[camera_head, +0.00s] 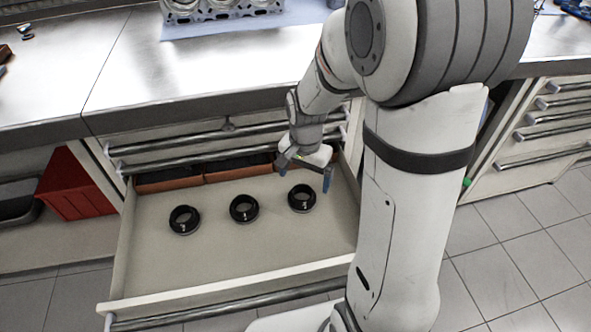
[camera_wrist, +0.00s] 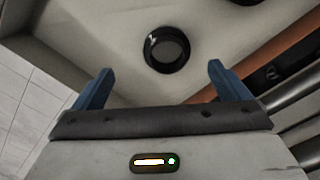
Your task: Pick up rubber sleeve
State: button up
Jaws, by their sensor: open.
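Three black rubber sleeves, shaped as short rings, stand in a row in an open drawer: a left one (camera_head: 184,220), a middle one (camera_head: 244,208) and a right one (camera_head: 302,198). My gripper (camera_head: 305,175) is above the drawer near the right sleeve, open and empty. In the wrist view one sleeve (camera_wrist: 166,50) lies ahead of the gap between my two blue fingers (camera_wrist: 155,88), apart from them. Part of another sleeve shows at the top edge of the wrist view (camera_wrist: 245,1).
The open drawer (camera_head: 225,265) has raised walls and a front handle bar. Orange-brown bins (camera_head: 238,174) sit at its back, under closed drawers with bar handles. A metal worktop (camera_head: 180,70) overhangs behind. A red bin (camera_head: 78,188) stands at the left.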

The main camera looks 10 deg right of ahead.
jog(key=shift+m, duration=0.5)
jog(key=f+b, duration=0.1)
jog(key=f, duration=0.2)
jog(key=w+f+b, duration=0.1)
jog(key=f, duration=0.6)
jog(key=shift+w+a+b, duration=0.1)
jog(key=shift+w+b, duration=0.2)
jog(key=shift+b, duration=0.1)
jog(key=shift+c, duration=0.3)
jog(key=shift+r, duration=0.1)
jog(key=c, duration=1)
